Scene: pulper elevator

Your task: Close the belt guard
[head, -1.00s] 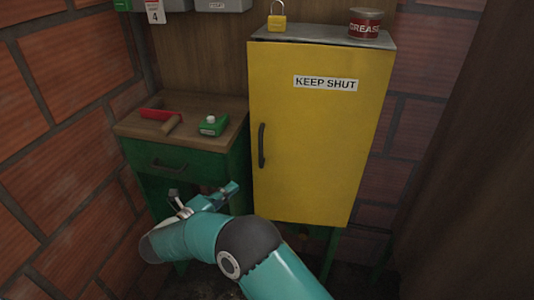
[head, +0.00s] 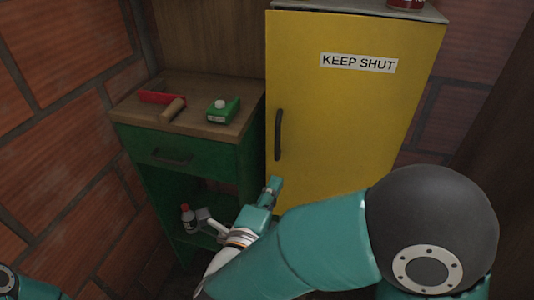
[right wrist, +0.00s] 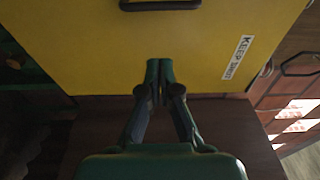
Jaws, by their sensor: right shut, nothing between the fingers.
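The belt guard (head: 345,120) is a yellow door with a "KEEP SHUT" label (head: 358,63) and a dark upright handle (head: 278,135) near its left edge. It looks flush or nearly flush with its cabinet; I cannot tell if a small gap is left. My right gripper (head: 274,186) is shut and empty, below the handle by the door's lower left part. In the right wrist view the closed fingertips (right wrist: 159,66) lie in front of the yellow face, with the handle (right wrist: 160,5) beyond them. Whether they touch the door is unclear. My left gripper is out of view.
A green cabinet (head: 160,145) with a wooden top stands left of the guard. A red-and-wood tool (head: 168,103) and a green container (head: 222,109) lie on it. A bottle (head: 187,217) stands on its lower shelf. Brick walls close in both sides.

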